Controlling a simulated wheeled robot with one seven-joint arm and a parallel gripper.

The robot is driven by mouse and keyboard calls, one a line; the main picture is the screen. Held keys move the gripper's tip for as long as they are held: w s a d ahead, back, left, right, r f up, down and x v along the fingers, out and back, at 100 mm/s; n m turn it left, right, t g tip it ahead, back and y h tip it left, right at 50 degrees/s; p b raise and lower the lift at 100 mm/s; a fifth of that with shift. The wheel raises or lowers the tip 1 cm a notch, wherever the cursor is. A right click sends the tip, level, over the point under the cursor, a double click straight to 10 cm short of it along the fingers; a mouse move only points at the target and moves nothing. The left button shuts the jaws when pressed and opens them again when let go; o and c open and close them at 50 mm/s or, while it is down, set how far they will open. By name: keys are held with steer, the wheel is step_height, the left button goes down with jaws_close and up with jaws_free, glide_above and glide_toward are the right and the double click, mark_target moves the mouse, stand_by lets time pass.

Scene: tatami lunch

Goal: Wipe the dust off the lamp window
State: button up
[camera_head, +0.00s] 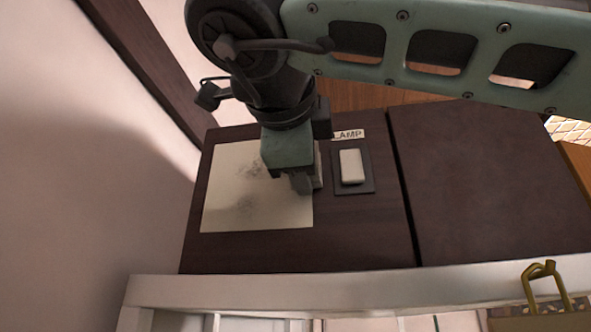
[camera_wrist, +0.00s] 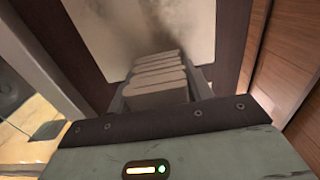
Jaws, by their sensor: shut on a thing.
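The lamp window (camera_head: 220,215) is a pale cream panel set in the dark wooden board. Grey dust smudges show around its middle and lower part. My gripper (camera_head: 305,183) is over the right side of the window. In the wrist view, my gripper (camera_wrist: 163,90) is shut on a pale ribbed wiping block (camera_wrist: 157,77). The block's far end is at or close to the window (camera_wrist: 140,30), where a grey smudge shows; I cannot tell if they touch. In the head view the block is mostly hidden behind my gripper.
A white rocker switch (camera_head: 351,166) on a dark plate sits just right of the window, under a label (camera_head: 348,134) partly hidden that reads "AMP". A pale ledge (camera_head: 350,285) runs along the board's near edge. A brass-coloured fitting (camera_head: 541,280) stands at lower right.

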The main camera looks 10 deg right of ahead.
mark_target(235, 173)
steer(key=shift+r+p, duration=0.4)
steer(key=shift+r, duration=0.3)
steer(key=shift+w+a+p, duration=0.4)
steer(key=shift+a+p, duration=0.25)
steer(key=shift+a, duration=0.5)
steer(key=shift+w+a+p, duration=0.4)
steer(key=shift+a+p, duration=0.2)
steer(key=shift+a, duration=0.6)
steer(key=shift+w+a+p, duration=0.4)
steer(key=shift+a+p, duration=0.25)
steer(key=shift+a, duration=0.5)
steer(key=shift+w+a+p, duration=0.25)
steer(key=shift+a+p, duration=0.25)
steer(key=shift+a, duration=0.1)
steer(key=shift+w+a+p, duration=0.25)
steer(key=shift+a+p, duration=0.2)
steer(key=shift+a, duration=0.15)
steer(key=shift+w+a, duration=0.15)
steer(key=shift+a, duration=0.35)
steer(key=shift+f, duration=0.1)
steer(key=shift+p+v, duration=0.4)
steer(key=shift+v, duration=2.55)
